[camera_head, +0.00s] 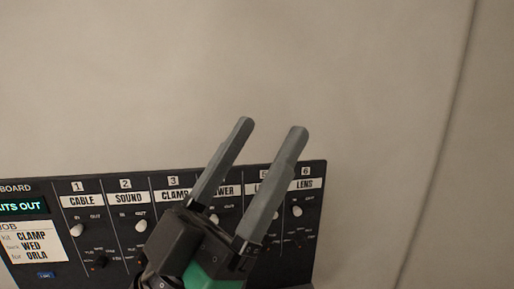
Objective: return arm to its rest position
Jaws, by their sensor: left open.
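My left gripper (271,128) points up and to the right in the lower middle of the head view. Its two long grey fingers stand apart with nothing between them, so it is open and empty. Its dark body with a green patch is at the bottom of the view. It overlaps the black labelled panel (105,229) in the picture and hides parts of columns 3 to 5. I cannot tell whether it touches the panel. My right gripper is not in view.
The panel has numbered columns with labels such as CABLE, SOUND, CLAMP and LENS, and small white toggles (77,230). A lit display (22,206) and a white job card (35,244) are at its left. The pale surface (120,80) above is bare.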

